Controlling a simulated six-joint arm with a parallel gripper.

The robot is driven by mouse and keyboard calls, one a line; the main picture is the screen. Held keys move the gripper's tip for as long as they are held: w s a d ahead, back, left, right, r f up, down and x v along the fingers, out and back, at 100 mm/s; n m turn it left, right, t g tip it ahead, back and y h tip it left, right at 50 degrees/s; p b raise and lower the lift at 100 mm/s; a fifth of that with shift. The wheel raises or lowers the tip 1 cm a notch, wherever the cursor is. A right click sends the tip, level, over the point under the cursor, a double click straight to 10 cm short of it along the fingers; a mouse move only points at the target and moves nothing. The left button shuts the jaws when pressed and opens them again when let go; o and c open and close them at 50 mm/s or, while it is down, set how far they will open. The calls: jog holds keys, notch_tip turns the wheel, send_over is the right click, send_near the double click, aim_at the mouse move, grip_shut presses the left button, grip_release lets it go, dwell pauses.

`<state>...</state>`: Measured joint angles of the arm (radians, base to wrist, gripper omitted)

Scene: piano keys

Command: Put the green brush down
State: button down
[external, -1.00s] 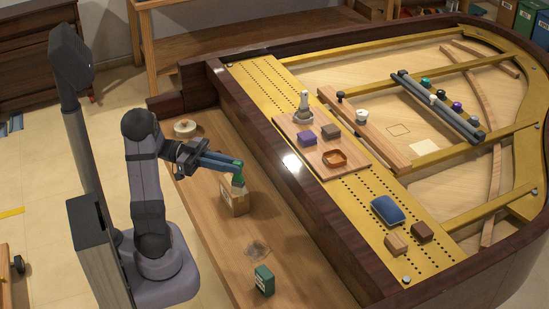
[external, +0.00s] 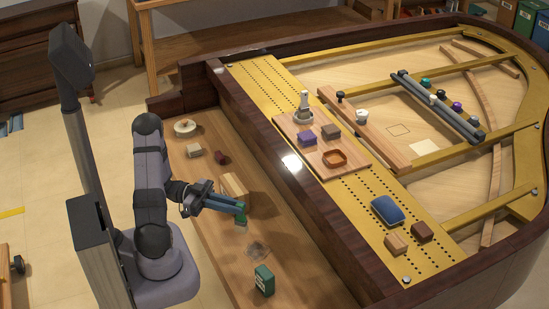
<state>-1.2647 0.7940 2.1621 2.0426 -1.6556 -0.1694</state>
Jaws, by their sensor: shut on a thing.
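My gripper (external: 240,206) is shut on the green brush (external: 241,220) and holds it low over the wooden bench (external: 210,228). The brush's green part shows just below the fingertips. Whether the brush touches the bench cannot be told. The brush is in front of a pale wooden block (external: 234,186) and behind a grey dusty patch (external: 257,248) on the bench.
A green box (external: 264,280) stands towards the front of the bench. A round pale disc (external: 186,127), a small beige block (external: 194,150) and a dark red block (external: 221,157) lie at the back. The dark piano rim (external: 275,160) rises along the right.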

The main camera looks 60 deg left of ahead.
aim_at(235, 228)
jog(key=shift+f, duration=4.7)
jog(key=shift+f, duration=0.2)
jog(key=c, duration=1.8)
grip_release()
jog(key=shift+o, duration=0.2)
